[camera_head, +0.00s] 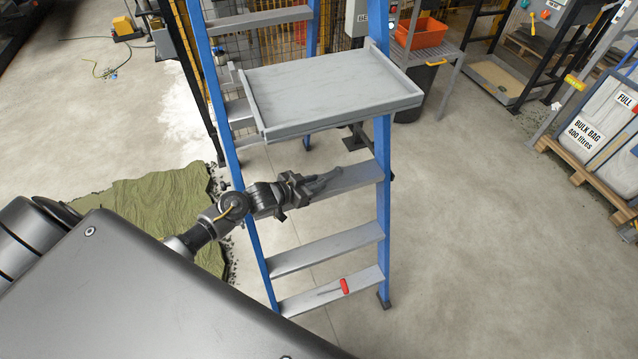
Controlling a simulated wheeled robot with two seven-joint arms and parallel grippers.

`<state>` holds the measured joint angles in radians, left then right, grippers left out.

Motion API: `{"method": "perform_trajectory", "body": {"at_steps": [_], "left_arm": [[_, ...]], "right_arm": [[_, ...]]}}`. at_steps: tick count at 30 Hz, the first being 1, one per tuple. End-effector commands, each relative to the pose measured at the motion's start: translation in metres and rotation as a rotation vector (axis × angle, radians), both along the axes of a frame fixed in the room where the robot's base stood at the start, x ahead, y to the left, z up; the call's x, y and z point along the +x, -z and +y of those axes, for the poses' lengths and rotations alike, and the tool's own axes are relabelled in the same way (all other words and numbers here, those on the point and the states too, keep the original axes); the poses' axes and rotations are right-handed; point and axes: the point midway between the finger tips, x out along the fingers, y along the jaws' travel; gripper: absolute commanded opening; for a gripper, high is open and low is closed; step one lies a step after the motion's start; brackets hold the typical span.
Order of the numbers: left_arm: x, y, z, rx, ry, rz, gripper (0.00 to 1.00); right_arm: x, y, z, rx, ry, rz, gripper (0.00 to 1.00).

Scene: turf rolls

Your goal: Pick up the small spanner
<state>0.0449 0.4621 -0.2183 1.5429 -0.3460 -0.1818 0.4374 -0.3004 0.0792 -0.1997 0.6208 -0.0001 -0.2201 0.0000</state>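A small grey spanner (326,181) shows at a tread of the blue stepladder (384,140), below the ladder's top tray. Its right end is in view; its left end runs in at my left gripper (303,190). The gripper reaches in from the left, over the left part of that tread. Its dark fingers are at the spanner's left end, but I cannot tell whether they are closed on it. I also cannot tell whether the spanner rests on the tread or is just above it. My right gripper is not in view.
A red-handled tool (344,286) lies on the lowest tread. An orange bin (421,33) stands behind.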

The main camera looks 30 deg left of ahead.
Motion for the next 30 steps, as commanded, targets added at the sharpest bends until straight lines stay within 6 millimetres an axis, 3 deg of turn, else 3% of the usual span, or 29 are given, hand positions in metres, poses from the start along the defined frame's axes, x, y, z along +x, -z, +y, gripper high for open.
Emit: {"method": "perform_trajectory", "body": {"at_steps": [3,14,20,30], "left_arm": [[-0.001,0.001,0.0,0.001,0.0,0.003,0.01],[0.0,-0.004,0.0,0.0,0.0,0.001,0.01],[0.0,-0.03,0.0,0.002,0.001,-0.003,0.01],[-0.057,-0.092,0.009,0.005,0.004,0.0,0.01]], "right_arm": [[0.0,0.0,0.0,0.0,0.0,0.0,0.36],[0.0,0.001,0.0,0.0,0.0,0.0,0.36],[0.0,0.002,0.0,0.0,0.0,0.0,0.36],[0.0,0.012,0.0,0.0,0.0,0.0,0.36]]}}
